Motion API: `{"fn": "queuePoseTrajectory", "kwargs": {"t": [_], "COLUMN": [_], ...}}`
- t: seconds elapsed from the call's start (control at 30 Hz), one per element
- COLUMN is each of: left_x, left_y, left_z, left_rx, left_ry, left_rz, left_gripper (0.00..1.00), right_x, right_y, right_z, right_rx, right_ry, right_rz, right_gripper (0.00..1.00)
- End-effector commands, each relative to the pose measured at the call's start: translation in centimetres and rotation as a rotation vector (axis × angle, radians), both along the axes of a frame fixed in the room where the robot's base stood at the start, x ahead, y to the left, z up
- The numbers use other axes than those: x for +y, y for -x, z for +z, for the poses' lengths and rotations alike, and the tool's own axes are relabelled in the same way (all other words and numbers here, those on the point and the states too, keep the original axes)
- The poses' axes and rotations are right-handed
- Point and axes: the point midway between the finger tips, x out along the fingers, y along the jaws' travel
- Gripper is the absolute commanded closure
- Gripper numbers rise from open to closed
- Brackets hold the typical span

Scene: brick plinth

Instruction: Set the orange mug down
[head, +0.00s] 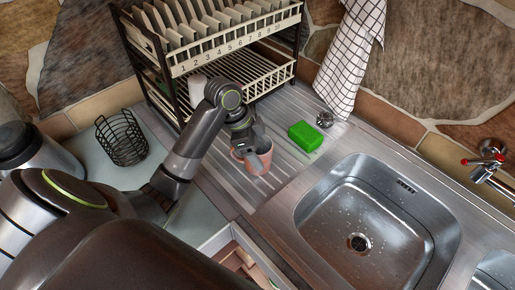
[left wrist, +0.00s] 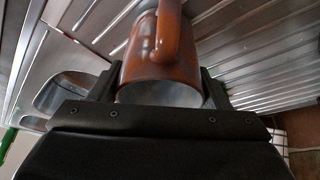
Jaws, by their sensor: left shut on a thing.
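The orange mug (head: 257,160) is over the ribbed metal drainboard (head: 225,180), left of the sink, in the head view. My left gripper (head: 252,148) is shut on it from above. In the left wrist view the orange mug (left wrist: 152,58) sits between the two dark fingers of my left gripper (left wrist: 160,88), with its handle on the upper side and its pale round end toward the camera. I cannot tell whether the mug touches the drainboard. My right gripper is not in view.
A dish rack (head: 235,35) with plates stands behind the mug. A green sponge (head: 306,136) lies to its right, near the steel sink (head: 378,225). A black wire basket (head: 121,138) stands at left. An open drawer (head: 240,250) is in front. Bare drainboard lies around the mug.

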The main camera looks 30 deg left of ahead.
Motion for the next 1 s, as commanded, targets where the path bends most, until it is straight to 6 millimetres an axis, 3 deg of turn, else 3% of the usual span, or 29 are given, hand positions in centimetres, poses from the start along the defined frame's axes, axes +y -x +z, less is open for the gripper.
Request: {"fn": "queuePoseTrajectory", "kwargs": {"t": [0.23,0.27,0.4,0.77,1.0], "left_x": [0.0,0.0,0.0,0.1,1.5], "left_y": [0.0,0.0,0.0,0.0,0.5], "left_z": [-0.3,-0.2,-0.2,0.3,3.8], "left_rx": [0.0,0.0,0.0,-0.003,-0.006], "left_ry": [0.001,0.0,0.0,-0.002,-0.005], "left_rz": [0.0,0.0,0.0,-0.001,-0.001], "left_gripper": [0.61,0.25,0.08,0.08,0.08], "right_x": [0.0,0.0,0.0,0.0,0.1], "right_y": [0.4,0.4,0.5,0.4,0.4], "right_z": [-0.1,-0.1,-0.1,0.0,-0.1], "right_rx": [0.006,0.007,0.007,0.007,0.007], "right_ry": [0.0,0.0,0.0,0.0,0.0], "right_rz": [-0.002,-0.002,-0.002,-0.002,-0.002], "right_gripper": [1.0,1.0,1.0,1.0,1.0]}}
